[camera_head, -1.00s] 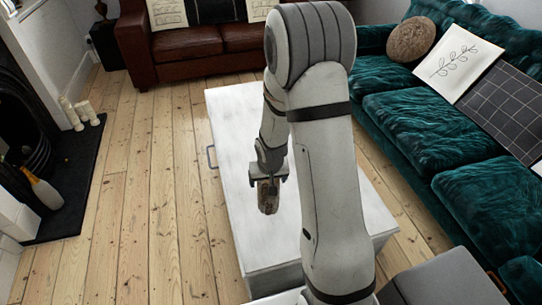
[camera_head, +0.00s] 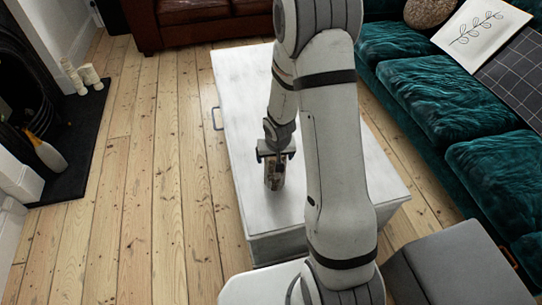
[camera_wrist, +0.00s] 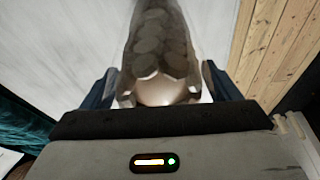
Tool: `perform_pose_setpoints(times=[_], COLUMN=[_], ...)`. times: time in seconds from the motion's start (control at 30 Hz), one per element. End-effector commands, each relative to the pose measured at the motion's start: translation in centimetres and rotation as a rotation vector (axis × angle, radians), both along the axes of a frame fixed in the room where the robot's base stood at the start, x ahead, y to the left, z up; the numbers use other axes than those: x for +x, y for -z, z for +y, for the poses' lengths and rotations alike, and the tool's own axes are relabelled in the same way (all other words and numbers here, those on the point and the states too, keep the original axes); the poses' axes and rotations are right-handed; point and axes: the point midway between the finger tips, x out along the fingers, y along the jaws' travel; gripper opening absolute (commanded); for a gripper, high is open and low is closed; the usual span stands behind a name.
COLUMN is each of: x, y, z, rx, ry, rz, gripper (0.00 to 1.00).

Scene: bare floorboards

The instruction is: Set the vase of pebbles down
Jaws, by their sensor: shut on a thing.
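The vase of pebbles (camera_head: 274,178) is a small, narrow vessel with brownish pebbles in it. My gripper (camera_head: 274,157) is shut on it, and the vase hangs below the jaws over the white table (camera_head: 238,90). In the wrist view the vase (camera_wrist: 158,45) shows rounded grey-brown pebbles through its clear wall, between the two fingers of my gripper (camera_wrist: 160,90). Whether its base touches the table top cannot be told.
The white table top is otherwise bare where it shows. A teal sofa (camera_head: 430,95) stands to the right and a brown leather sofa (camera_head: 200,20) at the back. A grey block-like seat (camera_head: 465,275) is at the lower right. Open floorboards (camera_head: 150,180) lie to the left.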

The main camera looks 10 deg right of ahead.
Motion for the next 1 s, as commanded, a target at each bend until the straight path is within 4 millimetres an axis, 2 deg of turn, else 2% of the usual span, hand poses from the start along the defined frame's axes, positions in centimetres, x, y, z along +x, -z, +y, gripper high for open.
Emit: perform_pose_setpoints(times=[0.37, 0.4, 0.6, 0.87, 1.0], x=[0.2, 0.0, 0.0, 0.0, -0.3], y=[0.1, 0.2, 0.2, -0.1, -1.8], z=[0.0, 0.0, 0.0, 0.0, 0.0], rx=[0.0, 0.0, 0.0, 0.0, 0.0], ry=[0.0, 0.0, 0.0, 0.0, -0.001], rz=[-0.005, -0.001, 0.0, 0.0, -0.001], gripper=[0.12, 0.85, 1.0, 1.0, 1.0])
